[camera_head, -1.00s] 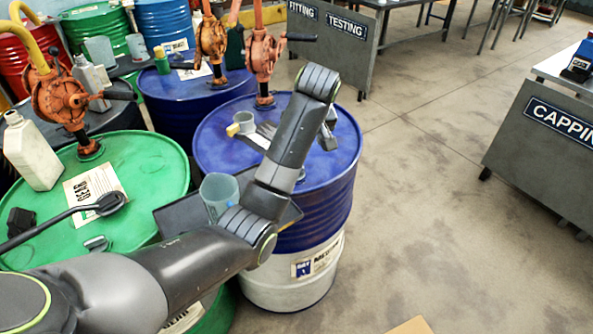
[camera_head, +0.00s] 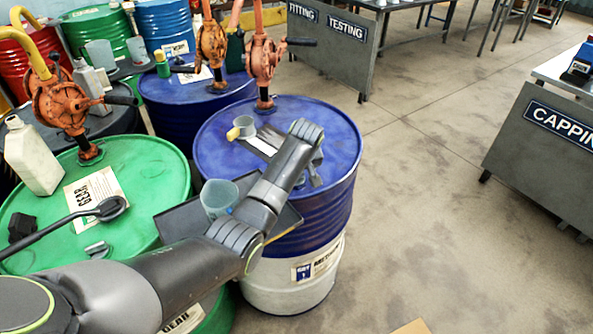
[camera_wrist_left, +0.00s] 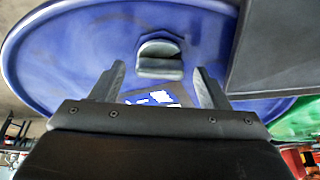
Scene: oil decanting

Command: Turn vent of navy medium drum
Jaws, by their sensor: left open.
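The navy drum (camera_head: 335,135) has a blue top and a white lower band with a label. Its vent shows in the left wrist view as a grey, raised cap (camera_wrist_left: 160,62) on the blue lid. My left gripper (camera_wrist_left: 157,75) is open, with one finger on each side of the vent's near end and a gap on both sides. In the head view my left gripper (camera_head: 315,174) is low over the lid, partly hidden by my wrist. I cannot make out the vent in the head view. My right gripper is not in view.
An orange pump (camera_head: 263,65) stands on the drum's far side. A dark tray (camera_head: 180,222) with a clear beaker (camera_head: 218,196) juts between this drum and the green drum (camera_head: 150,160).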

